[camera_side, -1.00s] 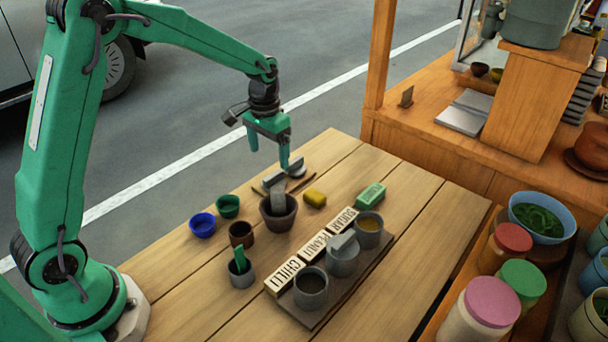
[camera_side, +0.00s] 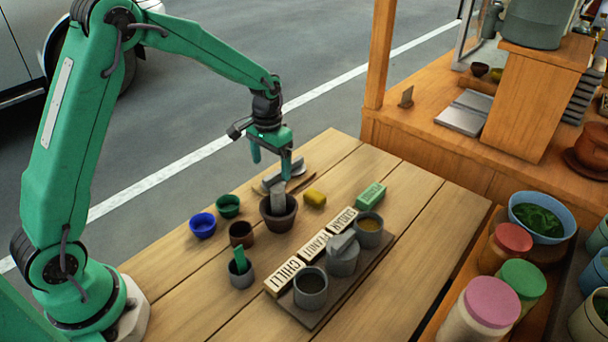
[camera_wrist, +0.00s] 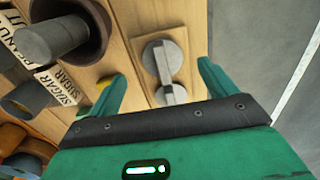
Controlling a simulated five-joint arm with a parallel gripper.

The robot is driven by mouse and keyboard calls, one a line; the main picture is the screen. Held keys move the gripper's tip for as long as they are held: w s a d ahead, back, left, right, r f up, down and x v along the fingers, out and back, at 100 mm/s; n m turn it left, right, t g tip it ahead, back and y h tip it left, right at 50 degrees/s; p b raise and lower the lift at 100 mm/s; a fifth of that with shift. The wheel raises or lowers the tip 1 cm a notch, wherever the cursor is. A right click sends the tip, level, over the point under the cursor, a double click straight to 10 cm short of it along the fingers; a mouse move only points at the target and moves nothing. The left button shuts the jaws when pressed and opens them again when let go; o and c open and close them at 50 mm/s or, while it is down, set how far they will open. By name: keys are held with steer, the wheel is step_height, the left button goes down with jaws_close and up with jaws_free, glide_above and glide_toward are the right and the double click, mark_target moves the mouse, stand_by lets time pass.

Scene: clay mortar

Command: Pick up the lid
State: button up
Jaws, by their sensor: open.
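My gripper (camera_side: 271,167) is open and empty, fingers pointing down above the lids. Its fingertips also show in the wrist view (camera_wrist: 160,72), one on each side of the lids. A third grey lid (camera_side: 341,240) sits on the peanut pot.
The clay mortar (camera_side: 277,221) with a grey pestle (camera_side: 278,198) stands close in front of the lids. Labelled pots stand on a tray (camera_side: 315,318) at front.

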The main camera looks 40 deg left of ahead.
mark_target(271, 176)
steer(key=shift+a+f, duration=0.1)
steer(key=shift+f, duration=2.35)
steer(key=c, duration=1)
